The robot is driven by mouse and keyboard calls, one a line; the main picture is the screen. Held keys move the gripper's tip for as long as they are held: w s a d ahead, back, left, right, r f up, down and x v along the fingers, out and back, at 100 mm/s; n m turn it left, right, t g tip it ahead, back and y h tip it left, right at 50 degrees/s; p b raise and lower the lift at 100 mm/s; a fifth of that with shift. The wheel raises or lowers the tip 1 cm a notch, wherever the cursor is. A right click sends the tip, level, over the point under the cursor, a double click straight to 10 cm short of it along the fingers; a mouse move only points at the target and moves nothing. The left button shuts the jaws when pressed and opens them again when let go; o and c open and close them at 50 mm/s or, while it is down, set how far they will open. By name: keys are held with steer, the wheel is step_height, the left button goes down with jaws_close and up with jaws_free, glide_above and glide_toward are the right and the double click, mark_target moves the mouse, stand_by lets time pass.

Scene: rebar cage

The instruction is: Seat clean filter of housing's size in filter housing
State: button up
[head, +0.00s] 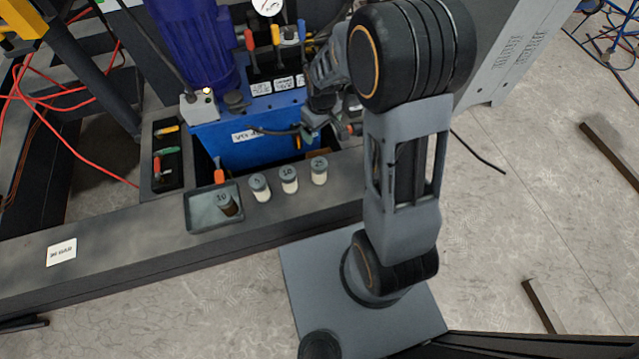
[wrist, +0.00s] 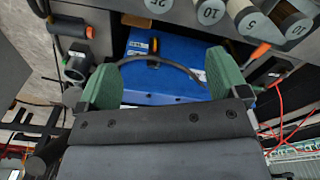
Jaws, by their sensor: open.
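My gripper (wrist: 160,78) is open, its green fingers apart with nothing between them, above the blue tank (wrist: 140,82). In the head view it (head: 310,132) is small and partly hidden by my arm. Three pale filters with grey caps stand in a row on the dark ledge, marked 5 (head: 260,187), 10 (head: 289,180) and 25 (head: 319,171). A brown filter marked 10 (head: 226,205) is in the grey tray (head: 197,222). A round grey fitting with a dark opening (wrist: 77,67) is left of the fingers; I cannot tell whether it is the filter housing.
An orange-handled tool (head: 219,174) stands behind the tray. A black tool tray (head: 167,172) is on the left. A white card (head: 62,252) lies on the ledge, which is clear between card and tray.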

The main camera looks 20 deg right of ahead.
mark_target(320, 164)
steer(key=shift+n+g, duration=0.3)
steer(key=shift+n, duration=0.2)
steer(key=f+b, duration=0.2)
steer(key=f, duration=0.4)
steer(key=w+f+b, duration=0.1)
steer(key=f+b, duration=0.1)
steer(key=f, duration=0.4)
steer(key=f+b, duration=0.2)
steer(key=f, duration=0.4)
steer(key=shift+w+d+f, duration=0.1)
steer(key=shift+w+f, duration=0.25)
steer(key=shift+f, duration=0.05)
steer(key=shift+w+f+b, duration=0.1)
steer(key=shift+f+b, duration=1.45)
steer(key=shift+f, duration=1.6)
steer(key=shift+c, duration=0.2)
steer(key=shift+r, duration=0.1)
steer(key=c, duration=1.1)
